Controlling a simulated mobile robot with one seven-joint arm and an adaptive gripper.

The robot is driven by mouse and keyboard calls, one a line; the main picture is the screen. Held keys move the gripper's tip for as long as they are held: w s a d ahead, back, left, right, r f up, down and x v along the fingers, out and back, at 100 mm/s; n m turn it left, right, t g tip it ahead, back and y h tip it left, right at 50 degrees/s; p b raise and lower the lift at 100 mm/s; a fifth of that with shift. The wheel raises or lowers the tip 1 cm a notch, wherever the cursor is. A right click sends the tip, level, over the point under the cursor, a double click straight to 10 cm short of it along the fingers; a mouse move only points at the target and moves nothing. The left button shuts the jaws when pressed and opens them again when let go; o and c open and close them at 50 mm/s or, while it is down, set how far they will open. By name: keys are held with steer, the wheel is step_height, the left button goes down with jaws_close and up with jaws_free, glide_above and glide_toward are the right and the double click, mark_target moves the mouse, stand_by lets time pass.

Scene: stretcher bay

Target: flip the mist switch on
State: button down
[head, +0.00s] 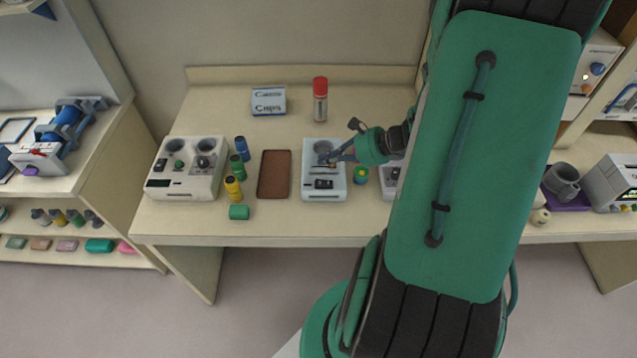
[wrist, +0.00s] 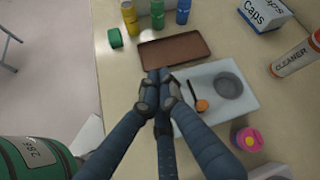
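A pale blue-grey device (head: 311,192) stands on the table, with a dark round well at its back and a black switch-like part (head: 323,184) at its front. In the wrist view the device (wrist: 245,98) shows a thin black lever with an orange end (wrist: 202,105). I cannot read which control is the mist switch. My gripper (head: 334,157) is over this device in the head view. In the wrist view its fingertips (wrist: 159,76) are together with nothing seen between them, beside the device's edge and near the brown tray. The fingers hide part of the device.
The brown tray (head: 274,174) lies left of the device. A white two-well device (head: 160,186), several coloured cylinders, a Caps box (head: 269,101) and a red-topped cleaner can (head: 320,100) stand around.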

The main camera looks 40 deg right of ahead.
mark_target(322, 183)
steer(key=shift+w+a+f+b, duration=0.15)
steer(key=shift+f+b, duration=0.65)
steer(key=shift+f, duration=0.4)
steer(key=shift+w+a+f+b, duration=0.15)
steer(key=shift+f+b, duration=0.65)
steer(key=shift+f, duration=0.45)
steer(key=shift+w+a+f+b, duration=0.15)
steer(key=shift+f+b, duration=0.65)
steer(key=shift+f, duration=0.4)
steer(key=shift+f, duration=0.1)
steer(key=shift+f+b, duration=0.3)
steer(key=shift+b, duration=0.1)
steer(key=shift+f, duration=0.35)
steer(key=shift+r, duration=0.2)
steer(key=shift+r, duration=0.6)
steer(key=shift+r+p, duration=0.15)
steer(key=shift+p, duration=0.2)
steer(key=shift+s+d+r+p, duration=0.15)
steer(key=shift+r+p, duration=0.65)
steer(key=shift+r, duration=0.35)
steer(key=shift+s+d+r+p, duration=0.15)
steer(key=shift+r+p, duration=0.6)
steer(key=shift+r, duration=0.4)
